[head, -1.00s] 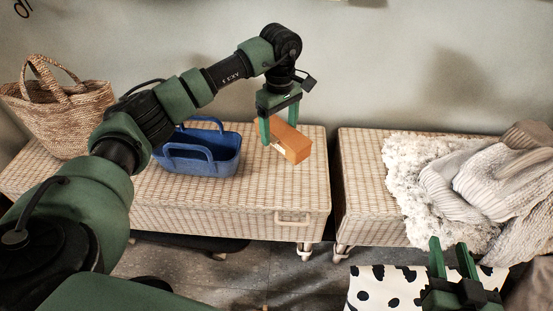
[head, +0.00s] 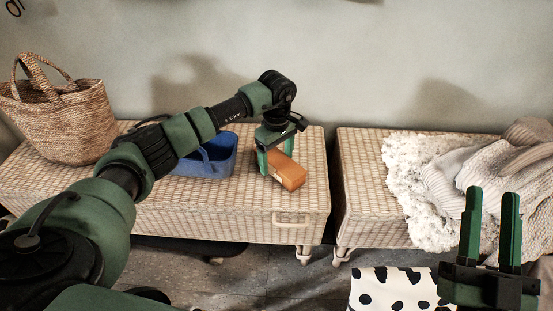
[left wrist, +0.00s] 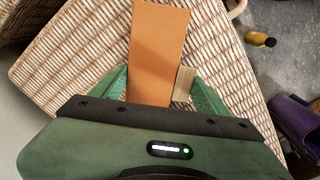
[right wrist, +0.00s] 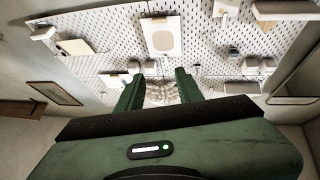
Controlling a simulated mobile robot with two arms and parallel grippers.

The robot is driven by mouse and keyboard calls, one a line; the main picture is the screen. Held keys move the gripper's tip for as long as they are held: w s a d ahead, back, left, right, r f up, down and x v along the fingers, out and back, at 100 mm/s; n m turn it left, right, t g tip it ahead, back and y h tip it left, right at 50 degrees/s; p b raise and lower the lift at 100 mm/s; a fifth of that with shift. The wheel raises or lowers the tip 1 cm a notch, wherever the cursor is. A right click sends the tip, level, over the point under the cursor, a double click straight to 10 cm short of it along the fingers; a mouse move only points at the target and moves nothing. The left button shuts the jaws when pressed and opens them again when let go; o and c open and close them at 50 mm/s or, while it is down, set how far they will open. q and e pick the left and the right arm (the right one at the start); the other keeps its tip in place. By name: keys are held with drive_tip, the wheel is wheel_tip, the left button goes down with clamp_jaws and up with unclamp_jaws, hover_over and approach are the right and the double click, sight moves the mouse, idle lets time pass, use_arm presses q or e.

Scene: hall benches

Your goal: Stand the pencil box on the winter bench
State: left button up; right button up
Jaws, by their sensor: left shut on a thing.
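The pencil box, an orange-brown oblong block (head: 288,172), is in my left gripper (head: 274,170) over the right part of the left wicker bench (head: 240,205). It lies lengthwise and tilted, and I cannot tell whether it touches the wicker. In the left wrist view the box (left wrist: 160,45) runs out between the two fingers, with a pale patch (left wrist: 184,84) beside it. The right wicker bench (head: 365,190), which carries woollen things, is probably the winter bench. My right gripper (head: 492,192) is open and empty at the lower right.
A blue handled caddy (head: 215,160) and a woven basket (head: 65,125) stand on the left bench. A white fleece (head: 405,180) and knitwear (head: 490,165) cover much of the right bench; its left strip is bare. A spotted black-and-white thing (head: 395,290) is in front.

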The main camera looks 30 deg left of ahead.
use_arm(q)
drive_tip(key=shift+f, duration=0.1)
drive_tip(key=o, duration=1.9)
use_arm(e)
drive_tip(key=shift+s+r, duration=0.15)
drive_tip(key=shift+r, duration=0.1)
